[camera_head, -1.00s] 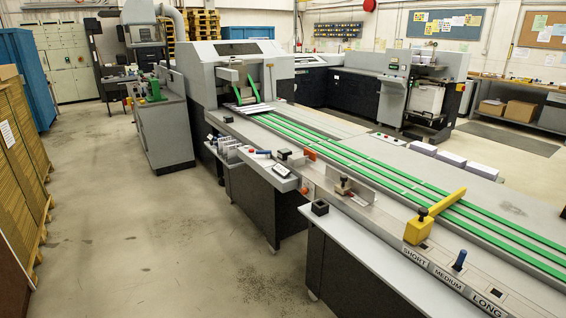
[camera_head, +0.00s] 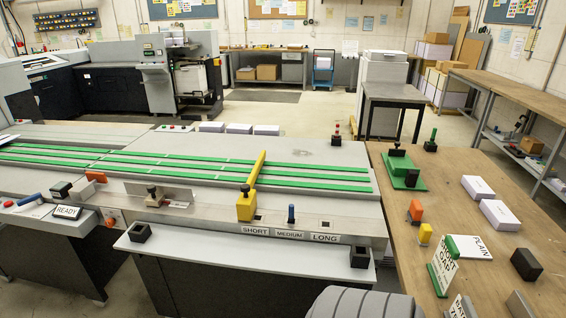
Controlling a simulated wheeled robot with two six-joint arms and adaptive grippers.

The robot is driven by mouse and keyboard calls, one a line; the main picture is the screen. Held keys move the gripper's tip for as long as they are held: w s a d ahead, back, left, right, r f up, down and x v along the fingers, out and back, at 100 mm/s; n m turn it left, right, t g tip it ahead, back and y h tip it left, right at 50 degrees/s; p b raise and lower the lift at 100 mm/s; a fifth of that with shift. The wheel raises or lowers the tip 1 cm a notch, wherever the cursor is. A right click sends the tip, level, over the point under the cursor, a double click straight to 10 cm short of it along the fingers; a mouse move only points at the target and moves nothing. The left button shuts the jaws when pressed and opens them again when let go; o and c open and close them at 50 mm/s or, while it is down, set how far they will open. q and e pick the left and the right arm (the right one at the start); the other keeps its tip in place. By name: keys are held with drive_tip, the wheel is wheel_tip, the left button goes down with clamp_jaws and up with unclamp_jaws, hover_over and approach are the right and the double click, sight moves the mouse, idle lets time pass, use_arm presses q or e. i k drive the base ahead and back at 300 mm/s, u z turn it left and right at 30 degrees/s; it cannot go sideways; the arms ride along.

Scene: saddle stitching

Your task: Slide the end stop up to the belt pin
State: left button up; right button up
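The yellow end stop (camera_head: 246,206) stands on the rail at the front edge of the belt table, just above the SHORT label (camera_head: 255,231). Its yellow arm reaches back over the green belts (camera_head: 310,180). The LONG label (camera_head: 325,238) is farther right. Neither of my grippers can be made out in this view.
A wooden table (camera_head: 400,235) on the right holds orange and yellow blocks, a green fixture (camera_head: 403,173), white stacks and signs. Small black blocks stand at the shelf's left (camera_head: 140,232) and right (camera_head: 360,257) ends. A grey ribbed rounded shape (camera_head: 365,303) fills the bottom edge.

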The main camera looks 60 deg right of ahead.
sight(246, 204)
drive_tip(key=z, duration=1.2)
drive_tip(key=i, duration=0.25)
